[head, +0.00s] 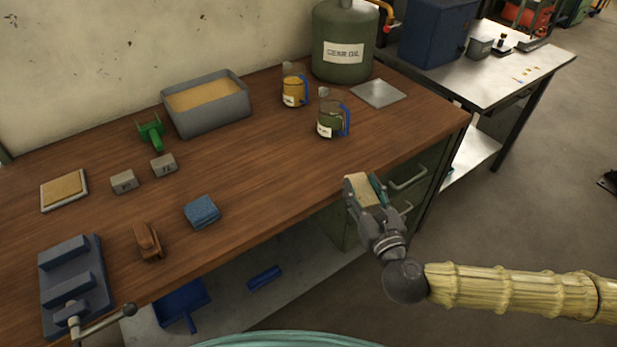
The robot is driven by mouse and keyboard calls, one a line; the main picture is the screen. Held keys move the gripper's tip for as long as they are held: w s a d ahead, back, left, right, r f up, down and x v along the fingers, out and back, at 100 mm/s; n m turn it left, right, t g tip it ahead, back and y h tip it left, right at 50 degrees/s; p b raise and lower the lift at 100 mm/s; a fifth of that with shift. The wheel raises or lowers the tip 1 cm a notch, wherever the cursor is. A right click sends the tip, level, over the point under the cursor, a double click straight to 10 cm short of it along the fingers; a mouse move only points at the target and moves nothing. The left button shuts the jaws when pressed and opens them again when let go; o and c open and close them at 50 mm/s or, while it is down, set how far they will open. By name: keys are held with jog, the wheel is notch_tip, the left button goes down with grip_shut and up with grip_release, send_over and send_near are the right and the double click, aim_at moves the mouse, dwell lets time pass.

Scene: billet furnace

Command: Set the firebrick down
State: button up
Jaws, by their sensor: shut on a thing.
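The firebrick (359,185) is a pale, cream-coloured block. My gripper (362,188) is shut on it and holds it near the front edge of the wooden workbench (300,160), at the right half of the bench. The brick overlaps the bench edge and the drawer front in the picture. I cannot tell its height above the bench top from this one view. Part of the brick is hidden by the gripper fingers.
Two labelled jugs (331,118) (293,90) and a grey plate (378,93) stand behind the gripper. A sand-filled tray (206,118), small grey blocks (124,181), a blue sponge (202,211), a brush (148,241) and a vise (73,285) are leftward. Bare wood lies between sponge and jugs.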

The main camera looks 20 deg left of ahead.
jog(key=w+d+f+m+t+h, duration=0.1)
jog(key=w+d+f+m+h, duration=0.2)
jog(key=d, duration=0.6)
jog(key=w+d+f+m+t+h, duration=0.1)
jog(key=w+d+f+h, duration=0.3)
jog(key=d, duration=0.6)
notch_tip(320, 180, down, 2)
jog(key=shift+w+f+m+h, duration=0.15)
jog(key=shift+w+m+h, duration=0.2)
jog(key=shift+m+h, duration=0.5)
